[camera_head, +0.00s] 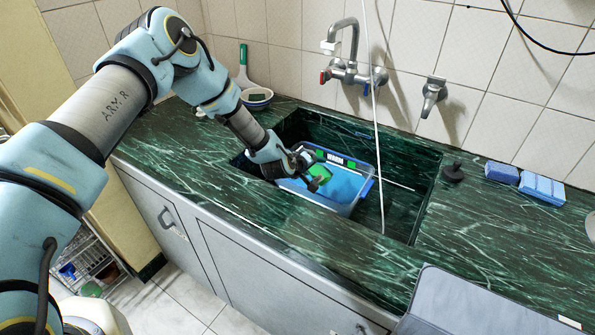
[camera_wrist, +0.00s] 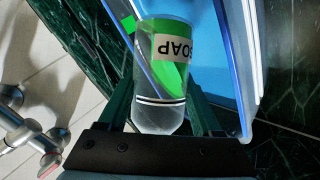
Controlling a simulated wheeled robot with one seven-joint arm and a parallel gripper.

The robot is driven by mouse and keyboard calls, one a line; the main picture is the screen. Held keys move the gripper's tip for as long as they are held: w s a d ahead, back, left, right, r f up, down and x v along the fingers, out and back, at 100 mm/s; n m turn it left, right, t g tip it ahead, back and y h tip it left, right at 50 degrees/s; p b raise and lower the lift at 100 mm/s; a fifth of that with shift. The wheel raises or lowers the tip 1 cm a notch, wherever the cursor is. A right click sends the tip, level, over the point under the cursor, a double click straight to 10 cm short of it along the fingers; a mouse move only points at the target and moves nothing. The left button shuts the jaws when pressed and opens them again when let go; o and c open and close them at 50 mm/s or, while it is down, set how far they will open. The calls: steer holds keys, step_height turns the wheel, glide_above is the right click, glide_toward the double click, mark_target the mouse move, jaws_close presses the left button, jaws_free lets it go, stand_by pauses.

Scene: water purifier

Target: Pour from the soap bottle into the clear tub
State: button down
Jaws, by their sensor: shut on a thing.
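The clear tub (camera_head: 345,207) with a blue rim stands in the sink and looks blue inside; whether that is liquid I cannot tell. Its blue edge also shows in the wrist view (camera_wrist: 240,75). My gripper (camera_head: 308,178) is over the tub's left part. It is shut on the soap bottle (camera_wrist: 158,115), a clear bottle with a green and white SOAP label. In the wrist view the bottle sits between the fingers of my gripper (camera_wrist: 162,108), its rounded end toward the palm. In the head view the bottle (camera_head: 320,171) is a small green patch, partly hidden by my gripper.
The green counter surrounds the sink. A wall tap (camera_head: 350,70) is behind the tub, and a white cord (camera_head: 376,120) hangs down into the sink. A dark stopper (camera_head: 453,172) and blue sponges (camera_head: 541,188) are on the right. A bowl (camera_head: 257,98) stands at the back left.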

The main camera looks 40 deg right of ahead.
steer(key=shift+s+r, duration=0.1)
steer(key=shift+r, duration=0.05)
stand_by(0.4)
steer(key=shift+s+d+f+n+g+b, duration=0.1)
steer(key=shift+f+n+g+b, duration=0.25)
steer(key=shift+n+g, duration=0.3)
stand_by(1.9)
steer(key=shift+s+r+n+g+h, duration=0.15)
steer(key=shift+r+n+g+h, duration=0.25)
steer(key=shift+r+g, duration=0.3)
stand_by(1.8)
steer(key=shift+s+f+n+g+h+b, duration=0.2)
steer(key=shift+n+g+h+b, duration=0.2)
steer(key=shift+b, duration=1.75)
